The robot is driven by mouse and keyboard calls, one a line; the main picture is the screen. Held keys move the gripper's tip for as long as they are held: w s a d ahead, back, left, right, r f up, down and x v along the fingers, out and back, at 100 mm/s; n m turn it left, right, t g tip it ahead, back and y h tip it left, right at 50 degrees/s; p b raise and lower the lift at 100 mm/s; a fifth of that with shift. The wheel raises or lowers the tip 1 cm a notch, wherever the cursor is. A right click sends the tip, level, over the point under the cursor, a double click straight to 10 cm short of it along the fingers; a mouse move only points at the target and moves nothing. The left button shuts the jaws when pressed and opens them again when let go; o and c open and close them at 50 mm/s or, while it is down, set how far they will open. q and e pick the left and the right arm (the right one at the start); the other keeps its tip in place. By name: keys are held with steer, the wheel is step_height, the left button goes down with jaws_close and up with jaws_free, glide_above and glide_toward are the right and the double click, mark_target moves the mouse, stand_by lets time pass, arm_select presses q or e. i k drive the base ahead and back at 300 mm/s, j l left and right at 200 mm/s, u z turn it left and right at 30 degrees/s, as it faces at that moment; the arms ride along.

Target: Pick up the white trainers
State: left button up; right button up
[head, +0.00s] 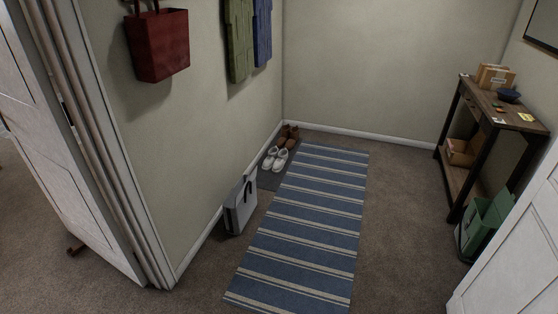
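The white trainers (275,159) stand side by side on a dark mat (268,182) along the left wall, in the middle of the head view. Brown shoes (289,136) stand just behind them on the same mat. Nothing covers the trainers from this view. Neither of my grippers is in view.
A grey case (240,207) stands against the left wall, nearer than the mat. A striped rug (305,225) runs down the middle, clear of objects. A console table (492,112) and green bin (485,222) stand at the right. Doors (515,260) flank both sides.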

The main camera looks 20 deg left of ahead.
mark_target(271, 162)
steer(key=i, duration=4.15)
steer(key=i+u, duration=0.4)
steer(key=i+l+u, duration=0.1)
steer(key=i+u, duration=0.35)
steer(key=i+l+u, duration=0.25)
steer(key=u, duration=0.15)
steer(key=i, duration=0.05)
